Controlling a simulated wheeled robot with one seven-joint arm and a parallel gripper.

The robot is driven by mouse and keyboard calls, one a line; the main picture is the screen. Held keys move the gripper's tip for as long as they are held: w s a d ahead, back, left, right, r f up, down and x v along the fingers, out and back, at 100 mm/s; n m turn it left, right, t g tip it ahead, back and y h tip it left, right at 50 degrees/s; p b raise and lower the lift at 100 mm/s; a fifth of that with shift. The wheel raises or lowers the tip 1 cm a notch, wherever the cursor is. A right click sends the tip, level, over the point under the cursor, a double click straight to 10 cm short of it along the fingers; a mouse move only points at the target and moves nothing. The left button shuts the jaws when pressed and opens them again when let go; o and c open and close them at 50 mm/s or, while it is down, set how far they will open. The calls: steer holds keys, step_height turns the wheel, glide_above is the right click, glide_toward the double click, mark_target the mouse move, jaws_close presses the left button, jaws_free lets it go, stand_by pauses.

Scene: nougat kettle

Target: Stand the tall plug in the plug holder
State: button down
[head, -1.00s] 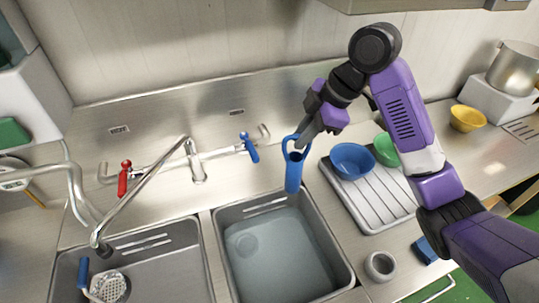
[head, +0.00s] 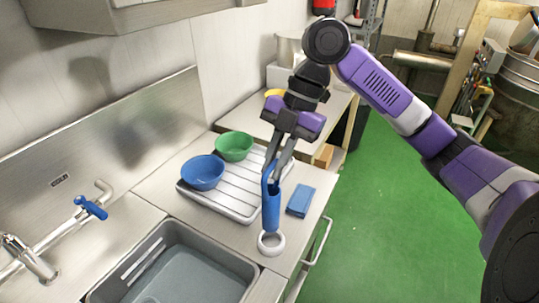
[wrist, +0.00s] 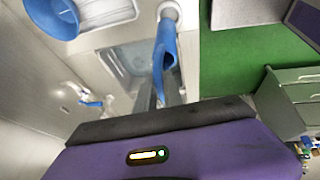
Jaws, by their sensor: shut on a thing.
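The tall plug (head: 271,208) is a blue cylinder with a loop handle at its top. My gripper (head: 274,170) is shut on the loop and holds the plug about upright. The plug holder (head: 271,243) is a pale ring on the counter, right of the sink. The plug's lower end overlaps the ring in the head view; I cannot tell whether it is inside it or just above. In the wrist view the plug (wrist: 165,45) runs from between my fingers toward the holder (wrist: 170,11), and its lower end is partly hidden.
A ribbed drainer tray (head: 240,212) holds a blue bowl (head: 203,173) and a green bowl (head: 234,146) behind the plug. A blue sponge (head: 300,200) lies right of it. The water-filled sink (head: 190,275) is at the front left. Green floor (head: 390,230) lies beyond the counter edge.

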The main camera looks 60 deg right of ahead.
mark_target(273, 188)
steer(key=shift+a, duration=0.15)
steer(key=shift+f, duration=0.2)
steer(key=shift+f+b, duration=2.65)
steer(key=shift+f, duration=0.5)
steer(key=shift+f+b, duration=0.7)
steer(key=shift+f, duration=0.2)
steer(key=c, duration=1.4)
jaws_free()
steer(key=shift+r, duration=0.1)
steer(key=shift+v, duration=3.9)
steer(key=shift+w, duration=0.1)
